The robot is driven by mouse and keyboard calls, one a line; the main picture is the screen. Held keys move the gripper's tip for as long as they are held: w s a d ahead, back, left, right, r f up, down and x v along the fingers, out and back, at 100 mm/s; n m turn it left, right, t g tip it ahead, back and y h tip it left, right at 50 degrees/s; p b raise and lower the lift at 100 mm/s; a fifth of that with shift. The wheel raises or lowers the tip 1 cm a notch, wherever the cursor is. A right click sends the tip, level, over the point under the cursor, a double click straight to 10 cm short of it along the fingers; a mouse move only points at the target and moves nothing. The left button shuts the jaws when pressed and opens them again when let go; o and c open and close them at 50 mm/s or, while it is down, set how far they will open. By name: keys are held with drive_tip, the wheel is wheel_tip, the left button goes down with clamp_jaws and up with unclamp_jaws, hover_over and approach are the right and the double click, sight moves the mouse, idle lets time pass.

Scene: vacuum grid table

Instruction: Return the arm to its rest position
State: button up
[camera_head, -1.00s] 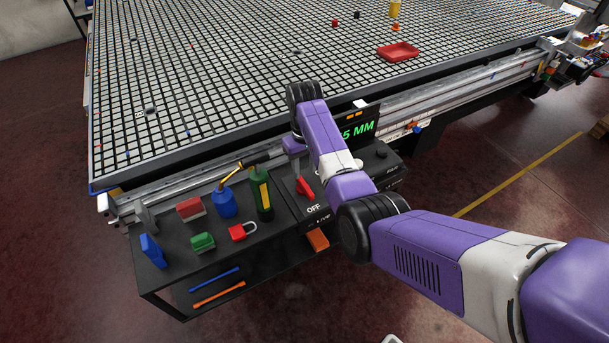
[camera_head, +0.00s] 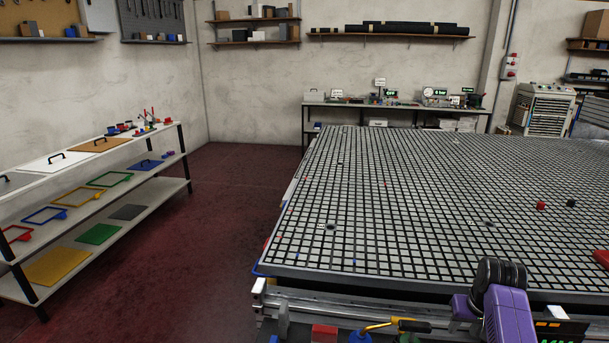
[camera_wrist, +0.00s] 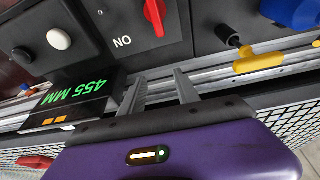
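My gripper (camera_wrist: 159,88) shows in the wrist view with its two grey fingers apart and nothing between them. It hangs over the black control panel (camera_wrist: 105,15), near the green "455 MM" display (camera_wrist: 75,98) and the red switch (camera_wrist: 155,16). In the head view only the purple end part of my arm (camera_head: 508,312) shows at the lower right, at the near edge of the grid table (camera_head: 410,285). The fingers are out of that view.
Red (camera_head: 541,206) and dark (camera_head: 571,203) small blocks sit on the grid. A shelf rack (camera_head: 95,165) stands left; the red floor (camera_head: 215,215) between is clear.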

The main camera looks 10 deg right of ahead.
drive_tip(key=s+a+r+n+t, duration=0.1)
drive_tip(key=s+a+r+t, duration=0.4)
drive_tip(key=s+a, duration=0.5)
drive_tip(key=s+a+r+n+t, duration=0.1)
drive_tip(key=s+a+r+t, duration=0.4)
drive_tip(key=s, duration=1)
drive_tip(key=s+a+r+n+t, duration=0.1)
drive_tip(key=s+a+r+t, duration=0.3)
drive_tip(key=s+a, duration=0.65)
drive_tip(key=s+f+g+y, duration=0.1)
drive_tip(key=s+g, duration=0.1)
drive_tip(key=s, duration=0.8)
drive_tip(key=shift+s+a+f+n, duration=0.2)
drive_tip(key=shift+a+n, duration=0.2)
